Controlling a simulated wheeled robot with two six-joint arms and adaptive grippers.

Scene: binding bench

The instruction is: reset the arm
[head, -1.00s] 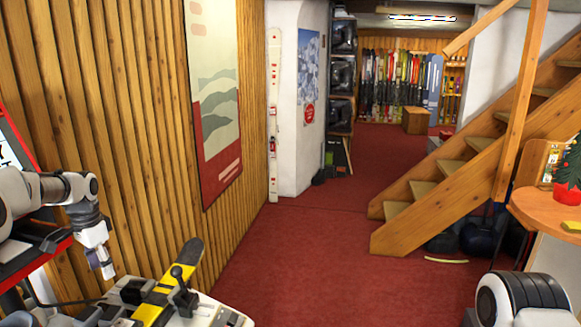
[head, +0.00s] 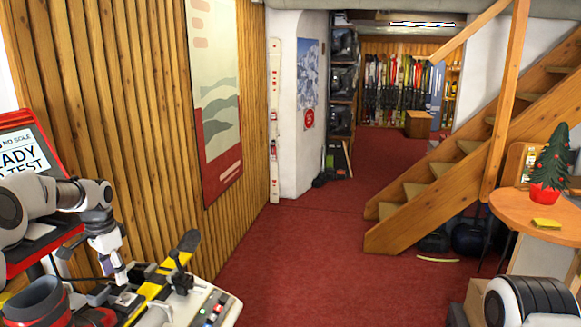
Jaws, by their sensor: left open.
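My left gripper (head: 115,270) hangs at the lower left, pointing down with its jaws open. No object shows between its fingers. It is above the left part of the binding bench (head: 222,298), near the yellow and black ski (head: 150,290); I cannot tell whether it touches anything. A grey and red ski boot (head: 38,300) is at the bottom left, left of the gripper and partly cut off.
A red-framed screen (head: 25,150) stands behind my left arm. A wood-slat wall (head: 110,120) runs along the left. A round table (head: 535,215) with a small potted tree (head: 552,165) is at the right, by the wooden stairs (head: 430,190). The red floor (head: 310,250) between is clear.

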